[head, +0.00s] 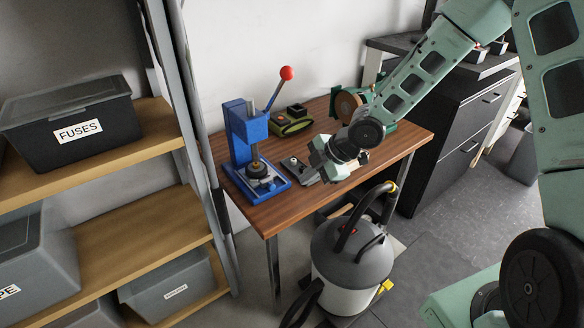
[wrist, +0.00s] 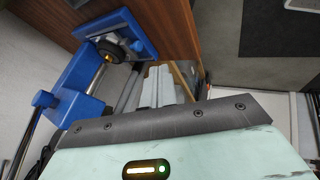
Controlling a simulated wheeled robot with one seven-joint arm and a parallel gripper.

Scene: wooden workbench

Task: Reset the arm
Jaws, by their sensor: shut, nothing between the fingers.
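My arm reaches in from the right in the head view. My gripper (head: 325,163) is over the front part of the wooden workbench (head: 285,206), to the right of a blue press (head: 243,135) with a red-knobbed lever. In the wrist view the grey fingers of my gripper (wrist: 158,88) are together with nothing held. The blue press also shows in the wrist view (wrist: 82,85), at the left. The fingertips are partly hidden in the head view.
A green-and-black device (head: 290,121) and a grinder with a round wheel (head: 347,105) stand at the back of the bench. A vacuum cleaner (head: 352,262) stands on the floor in front. A shelf with a fuses bin (head: 72,115) is at the left.

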